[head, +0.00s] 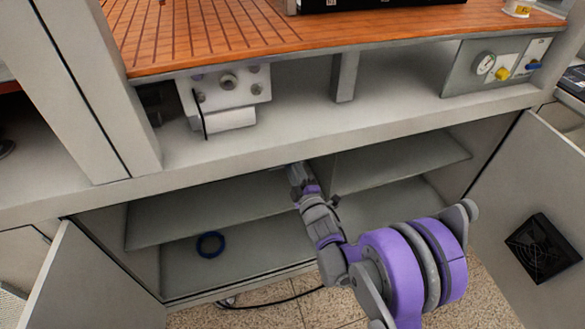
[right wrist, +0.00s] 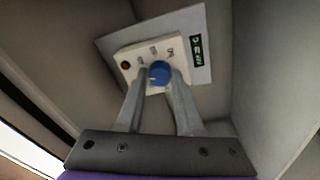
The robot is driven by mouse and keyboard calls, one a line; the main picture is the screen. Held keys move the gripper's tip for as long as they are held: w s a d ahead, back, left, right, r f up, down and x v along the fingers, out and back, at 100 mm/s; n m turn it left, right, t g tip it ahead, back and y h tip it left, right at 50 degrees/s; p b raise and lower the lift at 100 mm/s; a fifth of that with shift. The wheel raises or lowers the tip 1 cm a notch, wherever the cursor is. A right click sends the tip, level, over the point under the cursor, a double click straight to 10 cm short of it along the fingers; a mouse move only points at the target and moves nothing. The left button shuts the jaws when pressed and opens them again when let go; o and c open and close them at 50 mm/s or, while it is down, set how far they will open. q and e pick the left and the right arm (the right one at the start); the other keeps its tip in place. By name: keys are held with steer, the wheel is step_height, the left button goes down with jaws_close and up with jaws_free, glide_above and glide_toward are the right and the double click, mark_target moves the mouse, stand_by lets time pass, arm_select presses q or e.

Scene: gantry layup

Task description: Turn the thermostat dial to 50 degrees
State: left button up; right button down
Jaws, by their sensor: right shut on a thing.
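The thermostat (right wrist: 137,52) is a light panel with a blue round dial (right wrist: 160,72), small printed marks above the dial, an orange-red spot at its left and a dark display (right wrist: 197,50) with green characters at its right. My right gripper (right wrist: 161,78) has its two fingers on either side of the blue dial and is shut on it. The display characters are too small to read surely. In the head view my right arm (head: 325,225) reaches into the open cabinet under the bench; its gripper and the thermostat are hidden there. My left gripper is not in view.
The cabinet shelf (head: 190,208) and the cabinet's upper frame lie close around my arm. Open doors stand at left and right (head: 490,190). A panel with a gauge and knobs (head: 495,66) is above right.

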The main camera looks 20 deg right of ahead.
steer(key=shift+a+m+h+b, duration=0.1)
steer(key=shift+m+h+b, duration=0.35)
steer(key=shift+m, duration=3.8)
steer(key=shift+a+m+h+b, duration=0.1)
steer(key=shift+m+h, duration=0.55)
steer(key=shift+m, duration=3.6)
steer(key=c, duration=0.5)
jaws_free()
steer(key=shift+c, duration=0.2)
steer(key=s, duration=1)
steer(key=shift+s+f, duration=0.3)
steer(key=shift+s, duration=0.1)
steer(key=shift+a, duration=0.15)
